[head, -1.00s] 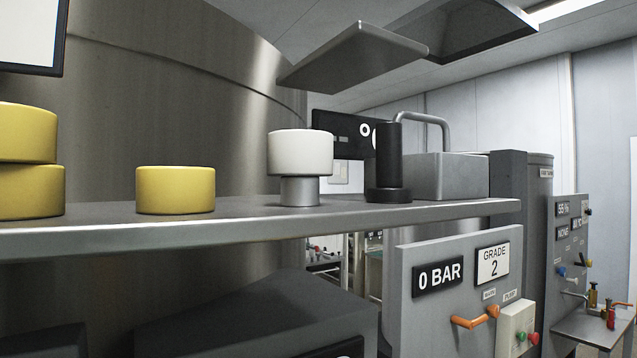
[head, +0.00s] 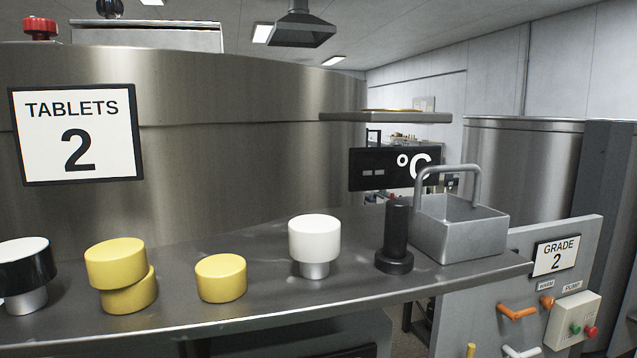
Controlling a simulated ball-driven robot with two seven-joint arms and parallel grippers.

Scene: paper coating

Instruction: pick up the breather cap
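No label marks the breather cap, so I cannot tell for certain which piece it is. A white round cap (head: 314,238) on a short grey stem stands upright on the metal shelf (head: 370,286). A black cap with a white top (head: 27,264) on a metal stem stands at the left end, partly cut off by the picture edge. Neither of my grippers is in view.
Yellow discs stand between the caps: a stack of two (head: 115,262) and a single one (head: 220,278). A black post (head: 396,238) and a grey bin with a handle (head: 458,228) stand to the right. A steel vessel wall (head: 230,150) rises behind the shelf.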

